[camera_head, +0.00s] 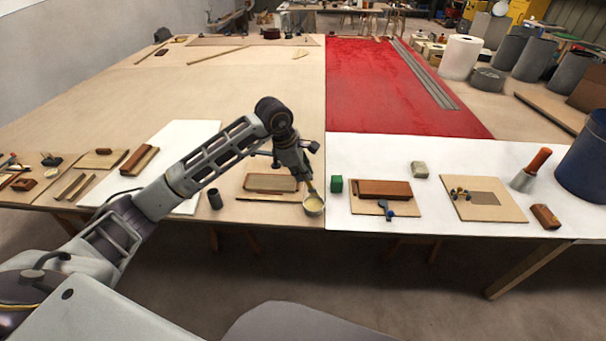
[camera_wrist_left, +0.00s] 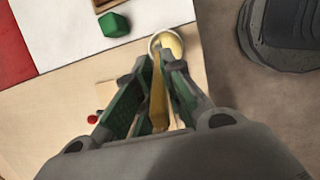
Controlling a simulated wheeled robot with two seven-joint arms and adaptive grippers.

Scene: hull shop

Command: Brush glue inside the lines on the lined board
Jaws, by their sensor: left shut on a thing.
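My left gripper (camera_head: 306,180) is shut on a brush, whose yellowish handle (camera_wrist_left: 158,105) runs between the fingers in the left wrist view. The brush points down at a small round pot (camera_head: 314,205) of pale glue at the table's front edge; the pot (camera_wrist_left: 174,41) also shows beyond the fingertips. I cannot tell how deep the bristles are. Just left of the pot is a pale board (camera_head: 246,193) with a wooden piece on it. Lines on it are too small to make out. My right gripper is not in view.
A green block (camera_head: 336,184) stands just right of the pot. A dark cup (camera_head: 215,199) stands left. The table behind is largely clear.

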